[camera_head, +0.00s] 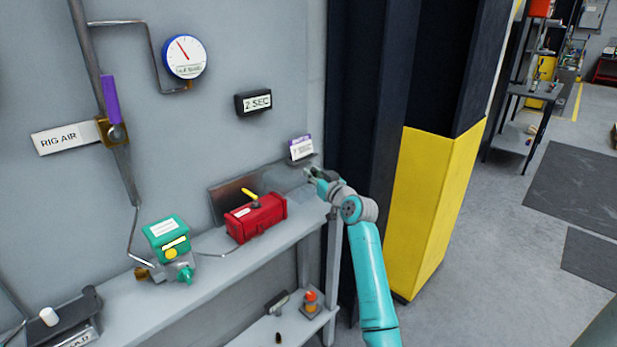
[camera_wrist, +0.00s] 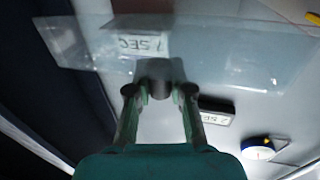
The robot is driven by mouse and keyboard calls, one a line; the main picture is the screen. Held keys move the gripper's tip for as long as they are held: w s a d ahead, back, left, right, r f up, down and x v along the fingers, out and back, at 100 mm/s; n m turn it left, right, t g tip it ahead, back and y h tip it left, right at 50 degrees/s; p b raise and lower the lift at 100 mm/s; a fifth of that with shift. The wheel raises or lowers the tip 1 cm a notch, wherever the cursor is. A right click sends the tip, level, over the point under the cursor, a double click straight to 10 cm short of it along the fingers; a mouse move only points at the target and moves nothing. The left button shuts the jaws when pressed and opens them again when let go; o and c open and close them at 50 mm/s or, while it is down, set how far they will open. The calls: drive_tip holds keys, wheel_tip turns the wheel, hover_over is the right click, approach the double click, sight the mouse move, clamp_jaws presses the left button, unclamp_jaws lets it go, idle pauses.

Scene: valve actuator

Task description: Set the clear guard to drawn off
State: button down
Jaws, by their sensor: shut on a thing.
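The clear guard (camera_wrist: 215,55) is a see-through sheet that spans most of the top of the wrist view. A dark grey knob (camera_wrist: 158,76) at its lower edge sits between my fingertips. My gripper (camera_wrist: 159,92) is shut on this knob. In the head view my gripper (camera_head: 314,174) is at the right end of the wall shelf, up and right of the red actuator box (camera_head: 256,218) with its yellow lever (camera_head: 250,195). The guard shows there only as a faint pane (camera_head: 285,179) left of my gripper, so its exact edges are hard to tell.
A metal plate (camera_head: 222,200) stands behind the red box on the shelf (camera_head: 232,262). A green-topped device (camera_head: 168,240) is to the left. A small sign (camera_head: 300,148) and a "2 SEC" box (camera_head: 254,102) are above. A black and yellow column (camera_head: 430,205) rises right of my arm.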

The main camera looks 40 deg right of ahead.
drive_tip(key=c, duration=1)
unclamp_jaws()
drive_tip(key=v, duration=1.2)
